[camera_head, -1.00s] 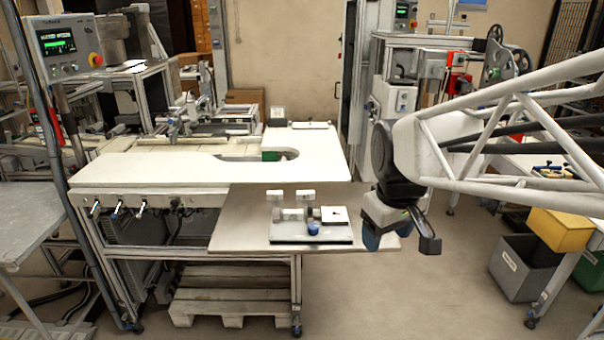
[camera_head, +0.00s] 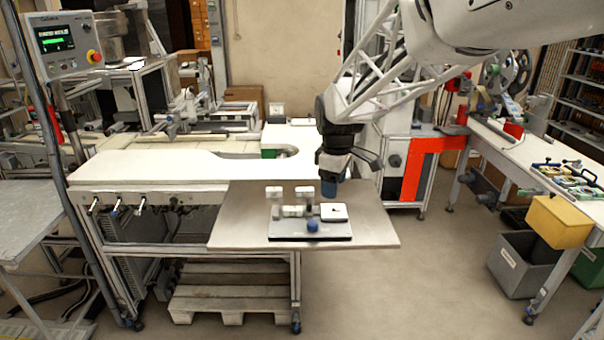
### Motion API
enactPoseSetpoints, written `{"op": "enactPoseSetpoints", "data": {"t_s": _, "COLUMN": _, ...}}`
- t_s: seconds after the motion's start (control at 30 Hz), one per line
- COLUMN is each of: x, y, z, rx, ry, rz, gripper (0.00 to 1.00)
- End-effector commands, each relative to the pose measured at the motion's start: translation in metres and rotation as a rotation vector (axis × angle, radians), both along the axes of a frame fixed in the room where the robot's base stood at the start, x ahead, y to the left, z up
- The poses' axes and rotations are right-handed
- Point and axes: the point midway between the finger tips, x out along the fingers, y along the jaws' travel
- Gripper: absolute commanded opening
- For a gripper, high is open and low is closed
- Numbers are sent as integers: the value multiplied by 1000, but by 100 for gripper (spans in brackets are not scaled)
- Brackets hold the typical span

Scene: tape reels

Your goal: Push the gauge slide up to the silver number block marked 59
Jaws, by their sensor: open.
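The gauge fixture (camera_head: 285,237) is a dark-edged plate on a low shelf in the middle of the view. I cannot read any number or tell which part is the slide. My gripper (camera_head: 335,186) is open and empty, pointing down above and just behind the fixture's right side.
The low shelf (camera_head: 230,222) has bare room left and right of the fixture. A higher white worktop (camera_head: 130,168) with a cut-out lies behind and left.

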Motion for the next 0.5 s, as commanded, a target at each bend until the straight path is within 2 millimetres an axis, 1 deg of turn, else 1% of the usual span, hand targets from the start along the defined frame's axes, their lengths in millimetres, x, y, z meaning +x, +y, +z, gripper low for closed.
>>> {"op": "enactPoseSetpoints", "data": {"t_s": 0.03, "x": 11, "y": 5, "z": -6, "rx": -3, "ry": 8, "rz": 32, "gripper": 64}}
{"op": "enactPoseSetpoints", "data": {"t_s": 0.1, "x": 26, "y": 11, "z": -12, "rx": -6, "ry": 15, "rz": 83, "gripper": 64}}
{"op": "enactPoseSetpoints", "data": {"t_s": 0.3, "x": 65, "y": 30, "z": -31, "rx": -13, "ry": 35, "rz": 227, "gripper": 64}}
{"op": "enactPoseSetpoints", "data": {"t_s": 0.5, "x": 96, "y": 46, "z": -48, "rx": -16, "ry": 50, "rz": 341, "gripper": 64}}
